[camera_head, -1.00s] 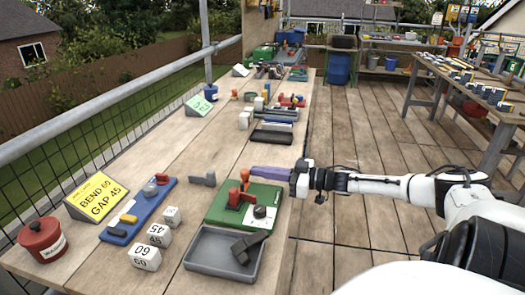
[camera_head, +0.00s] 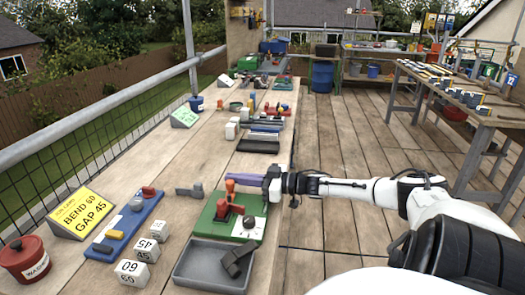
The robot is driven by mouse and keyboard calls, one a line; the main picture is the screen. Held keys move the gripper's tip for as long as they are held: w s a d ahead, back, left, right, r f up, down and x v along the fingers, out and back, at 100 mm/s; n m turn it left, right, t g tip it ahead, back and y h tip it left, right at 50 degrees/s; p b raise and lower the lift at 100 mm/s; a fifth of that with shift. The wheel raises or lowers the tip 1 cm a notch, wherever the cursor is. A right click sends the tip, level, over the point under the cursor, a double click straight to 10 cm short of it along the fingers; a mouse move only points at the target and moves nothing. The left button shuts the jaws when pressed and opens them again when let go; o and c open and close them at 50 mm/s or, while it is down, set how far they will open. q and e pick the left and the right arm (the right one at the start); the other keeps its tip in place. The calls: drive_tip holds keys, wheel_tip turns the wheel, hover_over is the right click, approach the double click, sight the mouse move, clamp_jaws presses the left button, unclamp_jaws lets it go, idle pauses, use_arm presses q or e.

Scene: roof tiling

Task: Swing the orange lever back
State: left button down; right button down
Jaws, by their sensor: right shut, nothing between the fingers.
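The orange lever (camera_head: 230,187) stands upright on a green base board (camera_head: 208,222) at the front right of the bench. A red part and an orange part are at its foot. On the same board is a dark knob (camera_head: 249,222) on a white plate. My right gripper (camera_head: 226,181) comes in from the right, with its purple fingers shut and empty. The fingers lie just behind the lever's top in the picture; I cannot tell whether they touch it. My left gripper is not in view.
A grey tray (camera_head: 186,268) holding a dark angled piece (camera_head: 237,260) is in front of the board. Left are a blue board (camera_head: 128,225), numbered white cubes (camera_head: 132,273), a yellow sign (camera_head: 82,212) and a red pot (camera_head: 25,262). Behind, a dark tray (camera_head: 258,146) lies beyond clear wood.

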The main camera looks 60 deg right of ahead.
idle(0.7)
idle(0.3)
drive_tip(key=shift+s+d, duration=0.3)
drive_tip(key=shift+d, duration=0.15)
drive_tip(key=s+d, duration=0.2)
drive_tip(key=d, duration=0.1)
drive_tip(key=s+d+b, duration=0.1)
drive_tip(key=s+d, duration=0.1)
drive_tip(key=s, duration=0.1)
drive_tip(key=s+d+b, duration=0.1)
drive_tip(key=s+d, duration=0.2)
drive_tip(key=shift+d+r, duration=0.3)
drive_tip(key=shift+d, duration=0.05)
drive_tip(key=shift+s+d+r, duration=0.1)
drive_tip(key=shift+s+d, duration=0.25)
